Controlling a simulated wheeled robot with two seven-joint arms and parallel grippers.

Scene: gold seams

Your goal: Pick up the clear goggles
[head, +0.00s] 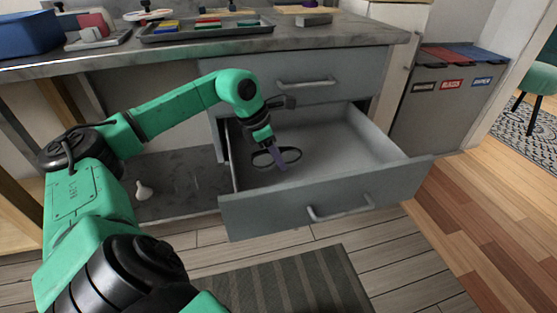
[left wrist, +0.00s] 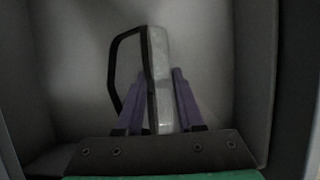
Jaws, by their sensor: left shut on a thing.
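The clear goggles (head: 288,155), with a dark strap or frame, are inside the open grey drawer (head: 382,143). In the left wrist view the goggles (left wrist: 159,70) stand between the purple fingers, a pale clear lens with a black loop to its left. My left gripper (head: 278,160) reaches down into the drawer and is shut on the goggles. In the left wrist view the fingers (left wrist: 158,98) press on both sides of the lens. I cannot tell whether the goggles touch the drawer floor. My right gripper is not in view.
The drawer's front panel with its handle (head: 340,207) stands out over the floor. The worktop above holds a tray (head: 205,33) and a blue box (head: 27,33). Labelled bins (head: 448,95) stand to the right. A white object (head: 143,190) lies on the low shelf at left.

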